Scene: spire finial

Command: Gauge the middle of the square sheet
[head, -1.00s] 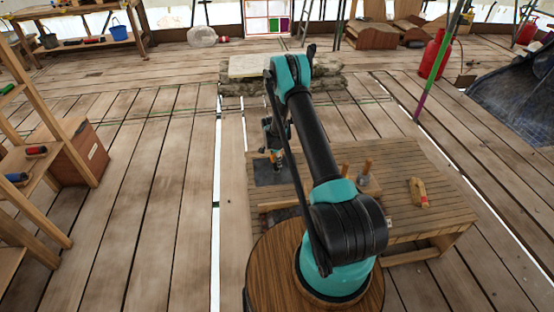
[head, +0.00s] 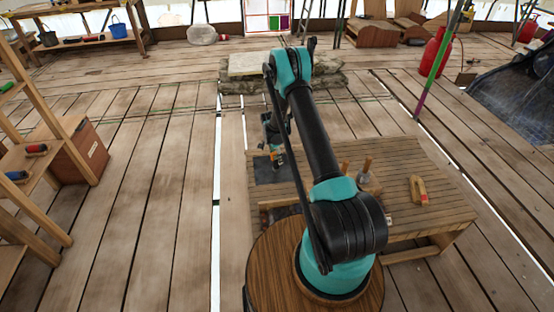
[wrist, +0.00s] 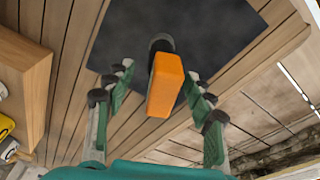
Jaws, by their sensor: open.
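The square sheet is dark grey (head: 268,175) and lies flat at the left end of the slatted wooden bench; it also fills the upper middle of the wrist view (wrist: 215,30). An orange block-shaped handle with a dark round end (wrist: 165,85) is over the sheet. My gripper (wrist: 158,90) is open, its green fingers on either side of the orange handle, with gaps visible. In the head view my gripper (head: 275,150) is above the sheet, partly hidden by my arm. Whether the handle's dark end touches the sheet I cannot tell.
The bench (head: 435,215) also bears wooden-handled tools (head: 364,170) and a yellowish tool (head: 418,190) to the right. A low stone block (head: 262,65) stands behind it. A shelf rack (head: 30,150) and wooden crate (head: 82,152) are at left. Floor between is clear.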

